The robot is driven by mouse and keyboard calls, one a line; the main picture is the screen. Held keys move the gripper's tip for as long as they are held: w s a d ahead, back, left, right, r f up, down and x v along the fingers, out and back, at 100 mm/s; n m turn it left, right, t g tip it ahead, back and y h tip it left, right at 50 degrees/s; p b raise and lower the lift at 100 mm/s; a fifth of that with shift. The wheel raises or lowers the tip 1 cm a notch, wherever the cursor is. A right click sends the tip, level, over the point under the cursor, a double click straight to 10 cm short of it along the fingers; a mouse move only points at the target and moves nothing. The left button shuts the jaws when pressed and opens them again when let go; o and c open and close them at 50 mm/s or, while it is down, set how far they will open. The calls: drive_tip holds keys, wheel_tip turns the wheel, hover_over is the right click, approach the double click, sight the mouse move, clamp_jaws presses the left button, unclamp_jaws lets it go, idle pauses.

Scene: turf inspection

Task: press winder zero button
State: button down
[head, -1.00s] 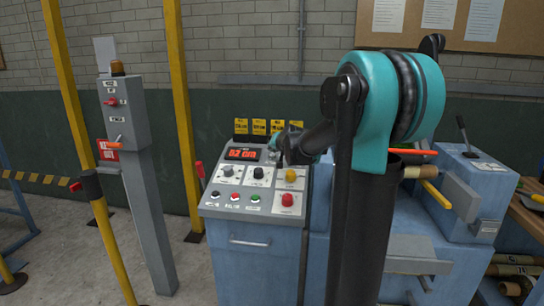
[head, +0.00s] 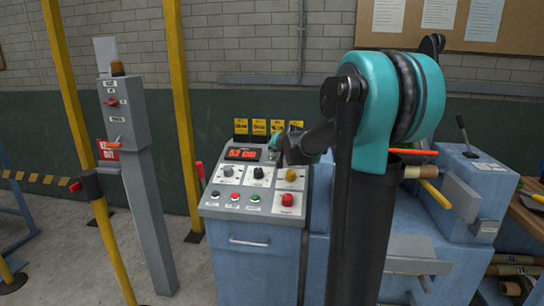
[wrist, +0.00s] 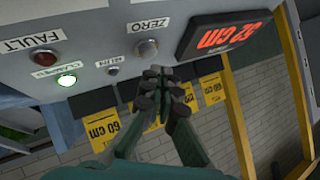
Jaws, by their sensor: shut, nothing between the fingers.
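The zero button (wrist: 147,49) is a round, pale grey button under a white ZERO label (wrist: 147,24) in the wrist view. My gripper (wrist: 163,80) is shut and empty, with its fingertips just below the button in the picture. I cannot tell whether they touch it. In the head view my gripper (head: 274,145) is small and partly hidden by my arm, beside the red digital display (head: 242,154) on the sloped console (head: 225,202). The zero button cannot be made out there. The display also shows large in the wrist view (wrist: 222,32).
A FAULT label (wrist: 28,40), a green lamp (wrist: 67,80) and a small lamp (wrist: 113,71) sit beside the button. Yellow tags (head: 258,127) stand behind the console. Knobs and a red button (head: 287,200) are on its face. A grey post (head: 150,215) stands left.

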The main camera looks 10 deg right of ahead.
drive_tip(key=shift+f, duration=0.1)
drive_tip(key=shift+w+f, duration=0.15)
drive_tip(key=shift+f, duration=0.15)
drive_tip(key=shift+w+d+f, duration=0.1)
drive_tip(key=shift+w+f, duration=0.05)
drive_tip(key=shift+f, duration=0.35)
idle(1.0)
drive_tip(key=shift+r, duration=0.15)
drive_tip(key=shift+s+r, duration=0.3)
drive_tip(key=shift+r, duration=0.45)
drive_tip(key=r, duration=0.1)
drive_tip(key=s+r, duration=0.1)
drive_tip(key=r, duration=0.2)
drive_tip(key=shift+s+a+r, duration=0.3)
drive_tip(key=shift+a+r, duration=0.05)
idle(0.7)
